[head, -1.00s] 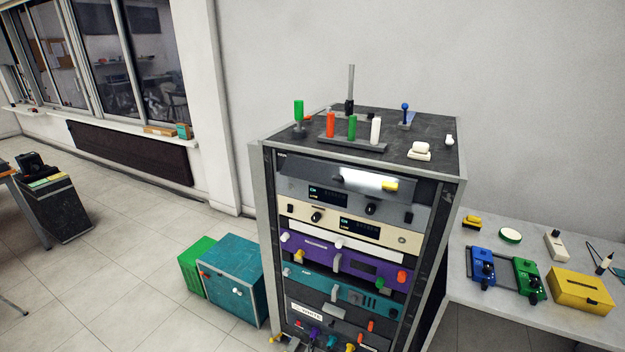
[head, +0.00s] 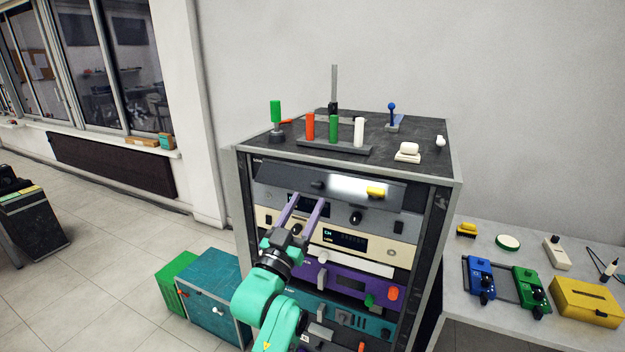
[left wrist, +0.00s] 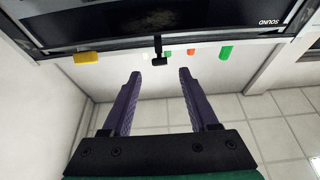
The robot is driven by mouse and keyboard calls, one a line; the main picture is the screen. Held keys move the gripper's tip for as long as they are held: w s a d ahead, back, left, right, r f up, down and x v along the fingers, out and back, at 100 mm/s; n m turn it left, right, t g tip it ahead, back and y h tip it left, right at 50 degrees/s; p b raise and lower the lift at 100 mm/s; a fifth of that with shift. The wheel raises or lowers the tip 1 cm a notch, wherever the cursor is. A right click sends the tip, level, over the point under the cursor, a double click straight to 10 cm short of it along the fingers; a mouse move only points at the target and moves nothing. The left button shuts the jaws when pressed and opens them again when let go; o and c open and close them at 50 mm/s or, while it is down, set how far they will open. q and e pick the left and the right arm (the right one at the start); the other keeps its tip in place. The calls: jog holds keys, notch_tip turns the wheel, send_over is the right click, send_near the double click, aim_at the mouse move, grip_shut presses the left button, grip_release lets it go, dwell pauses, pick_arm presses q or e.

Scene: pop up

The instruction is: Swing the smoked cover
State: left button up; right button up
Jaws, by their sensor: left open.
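The smoked cover (head: 282,177) is a dark glossy panel across the top front of the rack, with a bright reflection on it. It carries a black knob (head: 317,184) and a yellow tab (head: 376,192). My left gripper (head: 305,200) is open and empty, its purple fingers pointing up just in front of and below the black knob. In the left wrist view the dark panel (left wrist: 165,20) marked SOUND fills the top, seen upside down. The black knob (left wrist: 157,51) lies beyond and between the fingertips (left wrist: 160,75), apparently apart from them. The right gripper is out of view.
The rack top (head: 420,145) holds coloured upright handles and a white block (head: 408,150). Knobbed units fill the rack below. A white table (head: 500,265) with blue, green and yellow boxes stands at right. Teal (head: 215,285) and green boxes stand on the floor at left.

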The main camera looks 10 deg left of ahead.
aim_at(317, 185)
pick_arm(q)
jog(key=p+x, duration=0.1)
jog(key=x, duration=0.5)
jog(key=shift+w+d+r, duration=0.1)
jog(key=shift+w+d, duration=0.05)
jog(key=shift+w, duration=0.2)
grip_shut()
dwell(0.9)
